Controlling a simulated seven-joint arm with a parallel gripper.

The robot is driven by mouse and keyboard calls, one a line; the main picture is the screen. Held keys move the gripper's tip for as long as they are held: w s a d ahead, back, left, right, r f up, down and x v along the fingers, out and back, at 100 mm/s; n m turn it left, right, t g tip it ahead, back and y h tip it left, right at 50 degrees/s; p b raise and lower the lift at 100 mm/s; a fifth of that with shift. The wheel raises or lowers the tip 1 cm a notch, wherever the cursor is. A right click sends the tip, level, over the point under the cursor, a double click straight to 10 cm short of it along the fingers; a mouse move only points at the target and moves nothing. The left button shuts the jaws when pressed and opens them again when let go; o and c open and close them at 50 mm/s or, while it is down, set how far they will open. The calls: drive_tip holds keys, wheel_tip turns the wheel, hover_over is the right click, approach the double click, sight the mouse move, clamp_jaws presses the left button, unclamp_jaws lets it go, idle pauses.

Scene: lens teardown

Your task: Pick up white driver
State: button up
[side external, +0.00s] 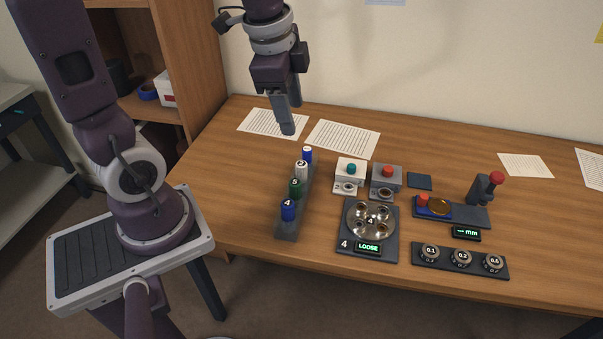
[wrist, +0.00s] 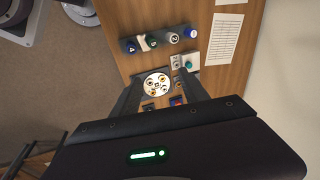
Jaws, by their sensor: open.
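The white driver (side external: 301,171) has a dark number on its cap and stands upright in a dark grey rack (side external: 287,230). A dark blue driver (side external: 307,155) stands behind it, and a green driver (side external: 295,188) and a blue driver (side external: 288,211) stand in front of it. My gripper (side external: 288,130) is above and behind the rack, apart from the drivers, pointing down, open and empty. In the wrist view, my gripper's fingers (wrist: 159,77) are spread, and the rack's row of drivers lies beyond them near the top.
Right of the rack are a white button box (side external: 350,168), a grey button box (side external: 386,174) and a round metal lens part (side external: 371,220) on a dark base with a "LOOSE" display. A dial strip (side external: 460,263) lies front right. Paper sheets (side external: 343,138) lie at the back.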

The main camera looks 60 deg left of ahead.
drive_tip(key=w+a+f+m+g, duration=0.2)
drive_tip(key=w+a+f+m, duration=0.4)
drive_tip(key=f, duration=0.3)
drive_tip(key=m, duration=0.3)
hover_over(301, 163)
drive_tip(key=shift+g+h, duration=0.3)
drive_tip(key=shift+h, duration=0.1)
drive_tip(key=f, duration=0.6)
drive_tip(key=shift+s+a+f, duration=0.1)
drive_tip(key=shift+s+a, duration=0.05)
drive_tip(key=shift+a, duration=0.2)
drive_tip(key=f, duration=0.8)
drive_tip(key=shift+d, duration=0.35)
clamp_jaws()
